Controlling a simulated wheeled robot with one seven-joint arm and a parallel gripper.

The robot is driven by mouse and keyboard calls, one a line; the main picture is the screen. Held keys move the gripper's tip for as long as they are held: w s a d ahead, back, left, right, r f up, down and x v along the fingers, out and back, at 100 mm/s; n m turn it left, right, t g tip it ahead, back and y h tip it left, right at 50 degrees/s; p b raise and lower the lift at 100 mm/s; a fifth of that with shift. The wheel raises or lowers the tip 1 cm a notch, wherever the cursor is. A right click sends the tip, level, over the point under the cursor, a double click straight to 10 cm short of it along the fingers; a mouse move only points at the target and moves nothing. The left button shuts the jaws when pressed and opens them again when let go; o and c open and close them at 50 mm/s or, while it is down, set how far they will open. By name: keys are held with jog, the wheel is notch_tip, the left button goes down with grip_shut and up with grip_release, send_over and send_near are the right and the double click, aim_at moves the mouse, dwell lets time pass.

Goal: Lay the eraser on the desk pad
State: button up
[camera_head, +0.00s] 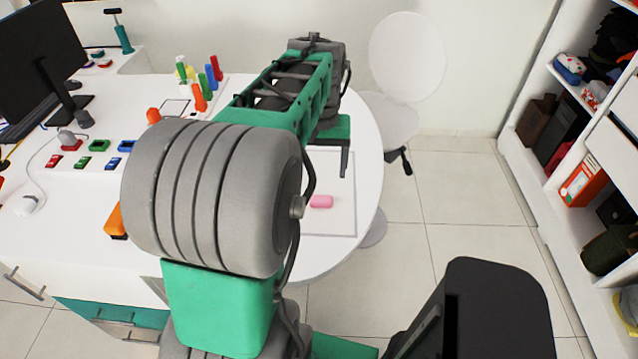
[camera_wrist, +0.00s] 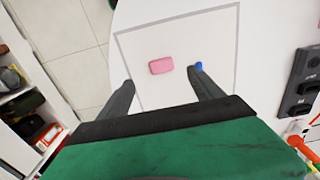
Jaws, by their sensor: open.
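The pink eraser (camera_head: 321,201) lies within the grey border of the pale desk pad (camera_head: 340,222), near the round end of the white desk. In the wrist view the eraser (camera_wrist: 161,66) appears flat on the pad (camera_wrist: 140,45), clear of its border. My gripper (camera_wrist: 160,80) is open, with one finger on each side and the eraser just beyond the gap between the fingertips. No finger visibly touches the eraser. In the head view one finger shows above the pad, and my arm hides the pad's left part.
A small blue object (camera_wrist: 199,66) shows at the right fingertip. Upright coloured markers (camera_head: 208,80) stand at the desk's back. A white round-backed chair (camera_head: 405,55) is beyond the desk, and open wardrobe shelves (camera_head: 545,125) stand at right. Floor between is free.

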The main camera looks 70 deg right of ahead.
jog(key=w+a+n+h, duration=0.1)
jog(key=w+a+n, duration=0.2)
jog(key=w+a, duration=0.55)
jog(key=w+a+n, duration=0.4)
jog(key=w+a, duration=0.1)
jog(key=w, duration=0.7)
jog(key=w+a+f+n+t, duration=0.1)
jog(key=a+n, duration=0.2)
jog(key=a, duration=0.6)
jog(key=w+a+n+t, duration=0.1)
jog(key=w+a+n, duration=0.1)
jog(key=a, duration=0.7)
jog(key=w+a+f+n+t+y, duration=0.1)
jog(key=w+a+n, duration=0.1)
jog(key=a, duration=0.7)
jog(key=shift+f+n+t, duration=0.3)
jog(key=shift+n, duration=0.5)
